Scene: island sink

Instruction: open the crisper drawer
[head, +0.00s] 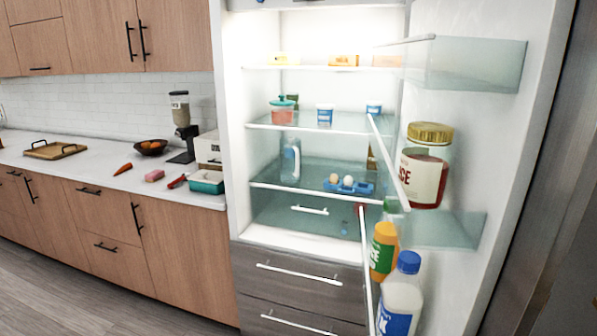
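The fridge stands open, with its door (500,150) swung out to the right. The crisper drawer (285,215) is the translucent bin under the lowest glass shelf. Its white handle (310,210) faces me, and the drawer looks shut. Below it are two grey lower drawers with long handles, both shut. Neither of my grippers shows in the head view.
Door bins hold a gold-lidded jar (425,165), an orange bottle (384,250) and a blue-capped milk bottle (401,295), near the drawer's right side. An egg tray (349,188) sits on the shelf above. A counter (110,170) runs along the left.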

